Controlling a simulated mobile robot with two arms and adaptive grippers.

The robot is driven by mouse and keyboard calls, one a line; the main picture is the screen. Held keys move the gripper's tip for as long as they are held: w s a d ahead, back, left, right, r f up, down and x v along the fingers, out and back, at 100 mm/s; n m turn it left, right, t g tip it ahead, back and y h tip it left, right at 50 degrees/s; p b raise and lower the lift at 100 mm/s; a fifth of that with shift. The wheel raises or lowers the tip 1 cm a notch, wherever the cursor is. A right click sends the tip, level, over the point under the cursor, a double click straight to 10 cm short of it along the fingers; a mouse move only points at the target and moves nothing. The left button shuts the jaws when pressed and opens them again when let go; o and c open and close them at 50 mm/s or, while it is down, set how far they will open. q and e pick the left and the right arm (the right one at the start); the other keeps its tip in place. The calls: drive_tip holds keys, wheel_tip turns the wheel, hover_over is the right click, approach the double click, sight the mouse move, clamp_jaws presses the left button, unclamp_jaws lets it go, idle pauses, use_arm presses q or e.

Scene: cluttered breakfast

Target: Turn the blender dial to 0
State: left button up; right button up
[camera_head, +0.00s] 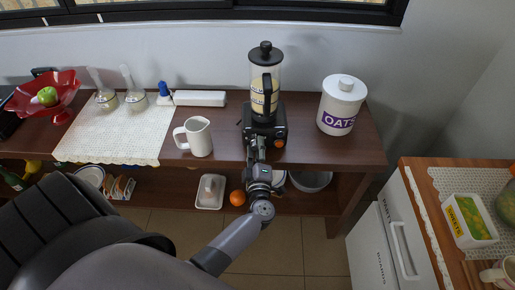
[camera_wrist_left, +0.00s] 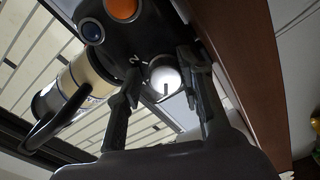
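The blender (camera_head: 266,84) stands upright near the front of the wooden counter, with a black lid and a dark base. My left gripper (camera_head: 256,148) reaches up to the front of the base. In the left wrist view, its two fingers (camera_wrist_left: 159,62) are apart, one on each side of the dial; I cannot tell whether they touch it. My right gripper is not in view.
A white pitcher (camera_head: 197,136) stands left of the blender and an oats canister (camera_head: 341,105) stands to its right. A side cabinet (camera_head: 410,190) stands at the right.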

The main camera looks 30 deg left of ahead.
use_arm(q)
drive_tip(key=v, duration=1.2)
